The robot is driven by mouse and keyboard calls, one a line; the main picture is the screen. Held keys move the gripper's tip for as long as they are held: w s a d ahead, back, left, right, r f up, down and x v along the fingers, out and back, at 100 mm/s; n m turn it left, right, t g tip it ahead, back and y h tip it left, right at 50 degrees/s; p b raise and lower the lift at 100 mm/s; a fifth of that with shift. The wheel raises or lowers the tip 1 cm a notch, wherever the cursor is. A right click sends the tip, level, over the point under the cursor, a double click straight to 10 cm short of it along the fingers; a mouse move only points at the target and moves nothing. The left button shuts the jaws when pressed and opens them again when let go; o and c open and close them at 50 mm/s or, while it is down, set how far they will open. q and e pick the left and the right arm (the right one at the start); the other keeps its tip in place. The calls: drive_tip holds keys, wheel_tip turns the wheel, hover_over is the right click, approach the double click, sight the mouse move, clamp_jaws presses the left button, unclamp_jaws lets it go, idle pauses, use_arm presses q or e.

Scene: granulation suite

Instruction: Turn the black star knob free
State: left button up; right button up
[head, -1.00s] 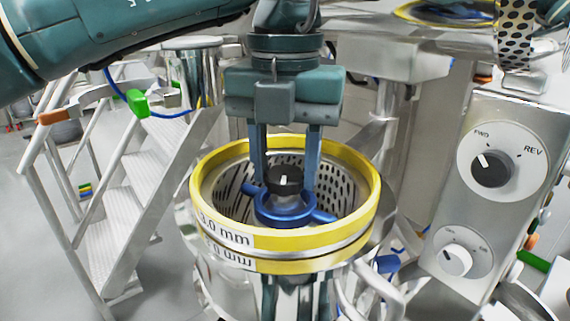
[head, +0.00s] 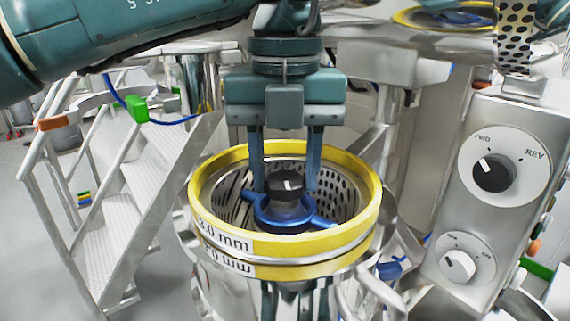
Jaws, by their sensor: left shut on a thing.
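The black star knob (head: 285,182), with a white mark on top, sits at the centre of a blue hub with arms (head: 283,212). The hub lies inside a perforated screen basket with a yellow rim (head: 368,207) labelled 3.0 mm. My left gripper (head: 285,187) points down into the basket from above, a finger on each side of the knob, and is shut on it. The exact finger contact is hard to make out. My right gripper is not in view.
A steel control box (head: 465,215) with FWD/REV dial (head: 492,172) and a smaller dial stands close on the right. Metal stairs with rails (head: 125,210) are at left. Another yellow-rimmed part (head: 455,17) lies at the back right. The basket wall closely surrounds the fingers.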

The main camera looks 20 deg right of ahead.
sight(285, 179)
use_arm(q)
drive_tip(key=o, duration=1)
wheel_tip(285, 179, up, 13)
drive_tip(key=p, duration=0.3)
drive_tip(key=shift+r, duration=0.15)
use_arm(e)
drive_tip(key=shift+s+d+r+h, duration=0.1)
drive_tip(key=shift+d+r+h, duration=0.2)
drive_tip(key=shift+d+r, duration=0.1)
